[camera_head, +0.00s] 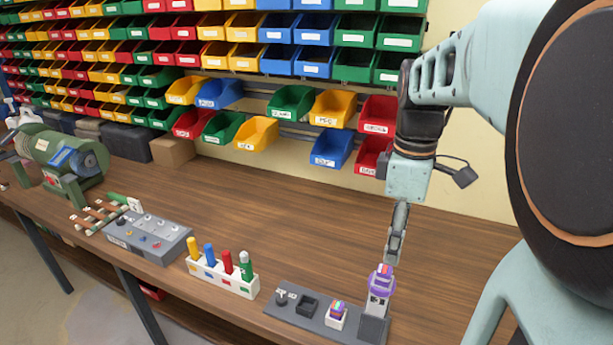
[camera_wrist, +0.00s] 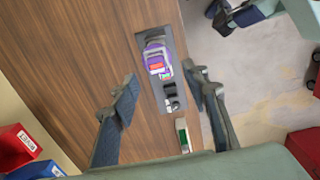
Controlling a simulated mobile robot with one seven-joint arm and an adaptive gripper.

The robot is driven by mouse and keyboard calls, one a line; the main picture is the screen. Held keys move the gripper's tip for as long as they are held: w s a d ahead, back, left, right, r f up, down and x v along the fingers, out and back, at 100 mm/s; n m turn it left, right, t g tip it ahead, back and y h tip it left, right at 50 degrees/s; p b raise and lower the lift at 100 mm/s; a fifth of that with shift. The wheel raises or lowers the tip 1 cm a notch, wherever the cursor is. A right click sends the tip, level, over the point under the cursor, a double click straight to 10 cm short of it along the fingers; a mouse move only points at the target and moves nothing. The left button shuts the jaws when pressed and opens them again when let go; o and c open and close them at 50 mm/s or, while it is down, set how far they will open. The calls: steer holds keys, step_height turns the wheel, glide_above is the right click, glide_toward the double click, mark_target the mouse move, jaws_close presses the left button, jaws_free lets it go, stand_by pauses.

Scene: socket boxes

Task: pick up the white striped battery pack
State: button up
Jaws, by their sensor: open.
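A white pack with a striped, purple-edged top (camera_head: 337,315) sits low on a dark grey socket board (camera_head: 291,313). Beside it on the right, a similar striped, purple-banded piece (camera_head: 382,278) tops a taller grey-and-white stand (camera_head: 375,308). I cannot tell for certain which is the battery pack. My gripper (camera_head: 392,256) points down just above the taller piece. In the wrist view, my gripper (camera_wrist: 160,77) is open, with fingers apart on both sides of the board. The purple and striped tops (camera_wrist: 156,63) show between and slightly beyond the fingertips, overlapping.
The board also carries an empty black socket (camera_head: 307,306) and a knob (camera_head: 281,297). A white rack (camera_head: 222,277) of coloured cylinders and a grey control box (camera_head: 148,238) stand to the left. Bins line the wall behind. The wooden bench (camera_head: 300,220) behind the board is clear.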

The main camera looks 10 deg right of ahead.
glide_above(384, 269)
steer(key=s, duration=0.1)
step_height(384, 269, down, 4)
steer(key=shift+d+f, duration=0.15)
steer(key=f, duration=0.3)
steer(key=w+f, duration=0.1)
steer(key=f, duration=0.1)
steer(key=c, duration=1.1)
steer(key=shift+r, duration=0.1)
